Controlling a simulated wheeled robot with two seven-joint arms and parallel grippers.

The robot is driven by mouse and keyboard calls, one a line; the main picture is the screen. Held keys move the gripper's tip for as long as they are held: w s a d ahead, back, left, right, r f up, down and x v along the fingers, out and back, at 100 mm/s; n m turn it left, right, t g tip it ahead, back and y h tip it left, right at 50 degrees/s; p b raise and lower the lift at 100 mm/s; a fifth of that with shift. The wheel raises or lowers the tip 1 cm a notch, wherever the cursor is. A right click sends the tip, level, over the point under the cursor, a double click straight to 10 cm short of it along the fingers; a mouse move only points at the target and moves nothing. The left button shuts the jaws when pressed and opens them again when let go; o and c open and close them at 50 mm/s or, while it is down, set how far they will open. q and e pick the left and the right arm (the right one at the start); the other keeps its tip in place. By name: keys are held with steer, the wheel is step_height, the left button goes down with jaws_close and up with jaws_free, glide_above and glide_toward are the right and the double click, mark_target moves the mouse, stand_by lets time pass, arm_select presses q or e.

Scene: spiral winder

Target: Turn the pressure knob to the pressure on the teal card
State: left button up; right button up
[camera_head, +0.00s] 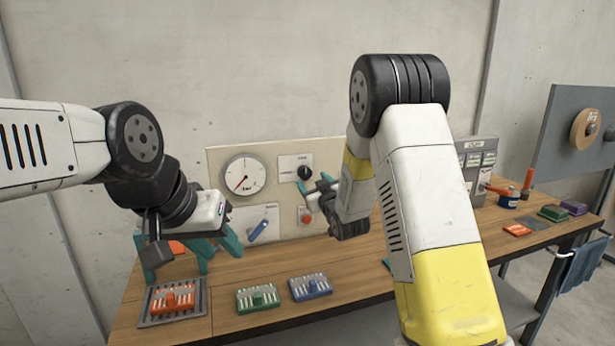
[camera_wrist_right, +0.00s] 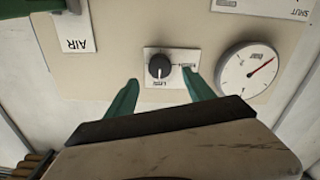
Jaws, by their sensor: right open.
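The black pressure knob (camera_head: 304,173) is on a white plate on the upright panel, right of the gauge. In the right wrist view the knob (camera_wrist_right: 160,66) appears upside down with its white pointer mark. My right gripper (camera_wrist_right: 161,77) is open, with one teal finger on each side of the knob; I cannot tell whether they touch it. The round gauge (camera_head: 245,175) has a red needle pointing lower left. My left gripper (camera_head: 220,262) looks open and empty, above the bench left of the panel. A teal edge (camera_head: 387,264) shows beside my right arm; I cannot tell whether it is the card.
A blue lever (camera_head: 258,230) and a red button (camera_head: 306,216) sit low on the panel. Orange (camera_head: 172,299), green (camera_head: 258,297) and blue (camera_head: 310,287) racks lie along the bench's front. My right arm hides the bench's middle. Cards and a jar (camera_head: 508,199) stand at right.

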mark_target(306, 174)
steer(key=x, duration=0.6)
steer(key=shift+w, duration=0.2)
steer(key=shift+c, duration=0.2)
jaws_close()
